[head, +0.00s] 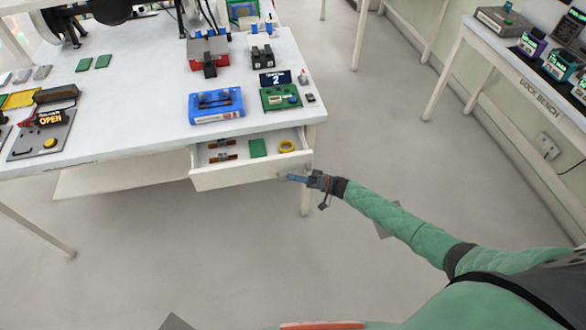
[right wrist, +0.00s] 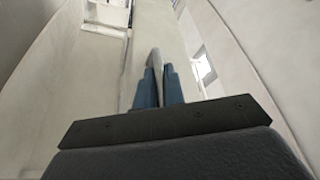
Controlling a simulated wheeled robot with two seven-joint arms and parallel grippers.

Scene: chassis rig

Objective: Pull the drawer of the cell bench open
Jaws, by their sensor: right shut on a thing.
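The drawer (head: 240,179) of the white cell bench (head: 150,130) is pulled part way out in the head view. Inside it lie orange-and-dark parts, a green board (head: 258,148) and a yellow ring (head: 286,146). My right gripper (head: 284,177) is at the right part of the drawer front. In the right wrist view its blue fingers (right wrist: 158,85) are closed around a pale upright piece, the drawer handle (right wrist: 154,60). The fingers hide most of the handle in the head view. My left gripper does not show.
A blue case (head: 216,106), a green board (head: 281,97) and a "2" sign stand on the bench above the drawer. A bench leg (head: 305,195) stands just right of the drawer. The floor (head: 200,250) in front is clear. The dock bench (head: 520,90) is at the far right.

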